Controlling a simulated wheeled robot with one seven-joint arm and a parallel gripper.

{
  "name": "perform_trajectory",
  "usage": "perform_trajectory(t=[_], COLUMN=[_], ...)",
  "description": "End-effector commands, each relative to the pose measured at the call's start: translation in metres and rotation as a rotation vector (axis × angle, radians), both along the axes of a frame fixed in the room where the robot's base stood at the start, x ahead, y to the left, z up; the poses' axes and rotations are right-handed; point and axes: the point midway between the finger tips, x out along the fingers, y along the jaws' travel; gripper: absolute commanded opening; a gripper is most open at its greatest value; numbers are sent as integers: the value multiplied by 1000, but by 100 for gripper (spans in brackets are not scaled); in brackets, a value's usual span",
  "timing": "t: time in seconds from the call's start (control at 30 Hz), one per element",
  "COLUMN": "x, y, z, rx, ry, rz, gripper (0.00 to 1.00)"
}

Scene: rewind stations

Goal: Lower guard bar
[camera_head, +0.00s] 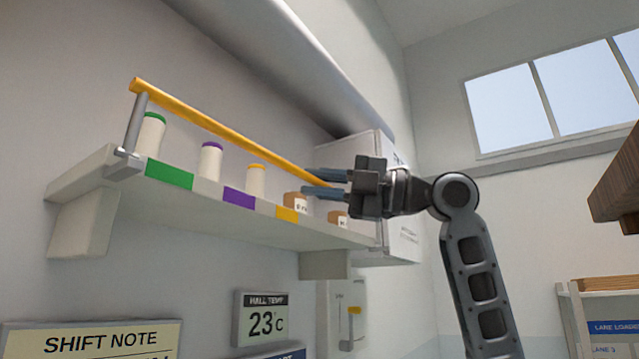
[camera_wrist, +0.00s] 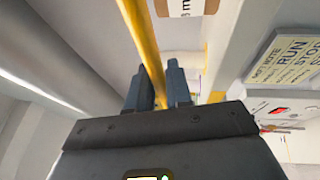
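The guard bar (camera_head: 215,125) is a long yellow rod, raised above the front edge of a wall shelf (camera_head: 75,172). A grey arm (camera_head: 135,122) holds it up at the left end, and it slopes down to the right in the picture. My gripper (camera_head: 323,182) is at the bar's right end, one blue-grey finger on each side of it. In the wrist view the bar (camera_wrist: 138,30) runs down between the fingertips (camera_wrist: 160,85), which are close together with the bar filling the narrow gap. The bar's right end is hidden by my gripper.
White rolls with green (camera_head: 151,133), purple (camera_head: 210,160) and yellow (camera_head: 256,180) caps stand on the shelf behind the bar, with brown labelled rolls (camera_head: 296,202) farther right. A white box (camera_head: 400,215) is behind my gripper. A temperature display (camera_head: 262,318) hangs below.

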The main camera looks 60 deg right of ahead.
Motion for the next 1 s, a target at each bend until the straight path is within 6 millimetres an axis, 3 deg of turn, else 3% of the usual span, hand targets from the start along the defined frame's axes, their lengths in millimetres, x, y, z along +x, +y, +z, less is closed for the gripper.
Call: perform_trajectory(t=[0.17,0.7,1.0], x=[0,0,-8], y=[0,0,1], z=[-1,-3,-10], rx=[0,0,6], ry=[2,-6,-129], rz=[0,1,2], gripper=[0,0,0])
